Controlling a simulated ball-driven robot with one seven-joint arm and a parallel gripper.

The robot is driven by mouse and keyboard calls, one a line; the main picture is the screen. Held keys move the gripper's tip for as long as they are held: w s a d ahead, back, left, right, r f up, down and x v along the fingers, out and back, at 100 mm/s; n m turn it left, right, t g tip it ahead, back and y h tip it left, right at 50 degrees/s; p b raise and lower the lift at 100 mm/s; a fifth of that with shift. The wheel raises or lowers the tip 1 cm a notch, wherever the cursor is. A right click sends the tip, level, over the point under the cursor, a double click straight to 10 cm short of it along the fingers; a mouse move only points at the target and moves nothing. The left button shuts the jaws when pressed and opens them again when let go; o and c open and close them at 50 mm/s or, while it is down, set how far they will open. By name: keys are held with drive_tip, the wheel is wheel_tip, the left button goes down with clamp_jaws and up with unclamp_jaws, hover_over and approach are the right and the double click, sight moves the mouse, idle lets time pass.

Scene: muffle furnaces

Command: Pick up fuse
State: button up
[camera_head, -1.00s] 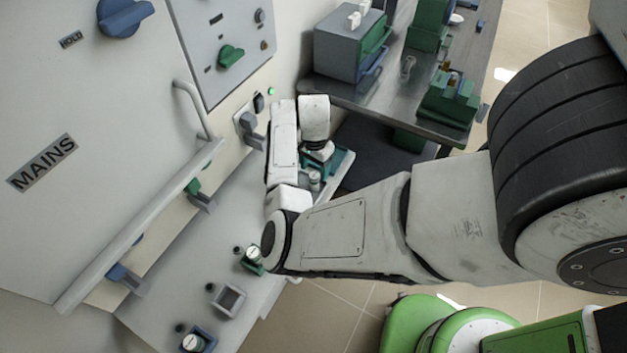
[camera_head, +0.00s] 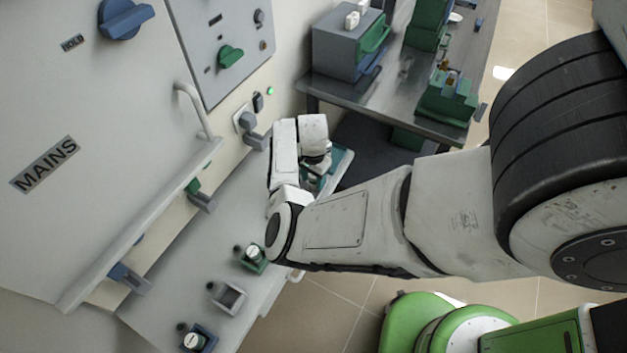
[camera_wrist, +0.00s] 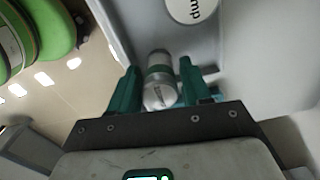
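My gripper (camera_wrist: 158,80) has two teal fingers, standing apart in the wrist view. A silver, rounded cylinder with a green band, apparently a fuse (camera_wrist: 160,92), lies between them, with little room on either side. I cannot tell whether the fingers touch it. In the head view my gripper (camera_head: 318,172) is low over the far end of the grey ledge, mostly hidden by my wrist. Another white-topped fuse (camera_head: 253,251) stands in a green holder on the ledge, and one (camera_head: 194,341) in a blue holder.
A grey holder (camera_head: 229,298) between those two looks empty. The ledge (camera_head: 190,262) runs below the furnace panel (camera_head: 95,215) with its handle bar and levers. A metal table (camera_head: 385,98) with a grey box (camera_head: 345,45) and green devices stands behind my gripper.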

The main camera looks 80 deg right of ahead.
drive_tip(key=c, duration=0.8)
drive_tip(key=shift+r, duration=0.1)
